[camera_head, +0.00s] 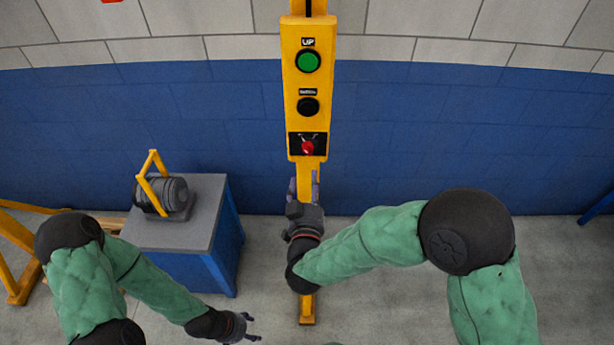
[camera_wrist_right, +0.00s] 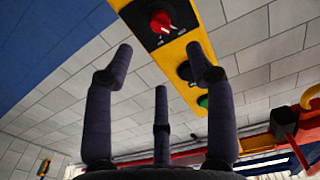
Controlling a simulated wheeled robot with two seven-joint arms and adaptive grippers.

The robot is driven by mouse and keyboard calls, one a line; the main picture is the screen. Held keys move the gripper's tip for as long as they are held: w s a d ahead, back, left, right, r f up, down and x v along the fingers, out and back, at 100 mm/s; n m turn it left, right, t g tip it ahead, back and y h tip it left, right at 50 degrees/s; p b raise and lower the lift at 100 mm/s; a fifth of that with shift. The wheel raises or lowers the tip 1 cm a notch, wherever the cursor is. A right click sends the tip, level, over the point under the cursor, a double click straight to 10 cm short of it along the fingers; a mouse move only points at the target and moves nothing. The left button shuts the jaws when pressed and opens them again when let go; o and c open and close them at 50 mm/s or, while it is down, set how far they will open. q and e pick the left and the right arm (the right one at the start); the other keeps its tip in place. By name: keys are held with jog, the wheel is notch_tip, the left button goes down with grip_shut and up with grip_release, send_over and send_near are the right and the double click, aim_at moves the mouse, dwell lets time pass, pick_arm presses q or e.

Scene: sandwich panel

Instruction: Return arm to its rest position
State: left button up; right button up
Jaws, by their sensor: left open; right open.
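My right gripper (camera_head: 304,190) is in front of the yellow post, just below the yellow control panel (camera_head: 291,80) in the head view. In the right wrist view my right gripper (camera_wrist_right: 158,75) has its fingers spread and nothing between them. The panel carries a green button (camera_head: 308,61), a black button (camera_head: 308,105) and a red knob (camera_head: 307,147). The red knob also shows in the right wrist view (camera_wrist_right: 160,21), beyond the fingertips and apart from them. My left gripper (camera_head: 250,328) is low in the head view, left of the post, with its fingers apart and empty.
A blue cabinet with a grey top (camera_head: 150,233) stands at the left, bearing a dark motor-like machine (camera_head: 172,195) with a yellow handle. Yellow rails (camera_head: 14,235) stand at the far left. A blue and white wall (camera_head: 420,150) is behind. Bare floor (camera_head: 560,270) lies at the right.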

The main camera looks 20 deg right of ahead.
jog(key=shift+f, duration=0.1)
dwell(0.5)
notch_tip(320, 180, down, 22)
jog(key=s+a+n+g+y, duration=0.1)
jog(key=s+a+g+y, duration=0.1)
jog(key=g+y, duration=0.5)
jog(key=s+a+f+g+y, duration=0.2)
jog(key=s+f+g, duration=0.8)
jog(key=s+f, duration=0.5)
jog(key=s, duration=0.3)
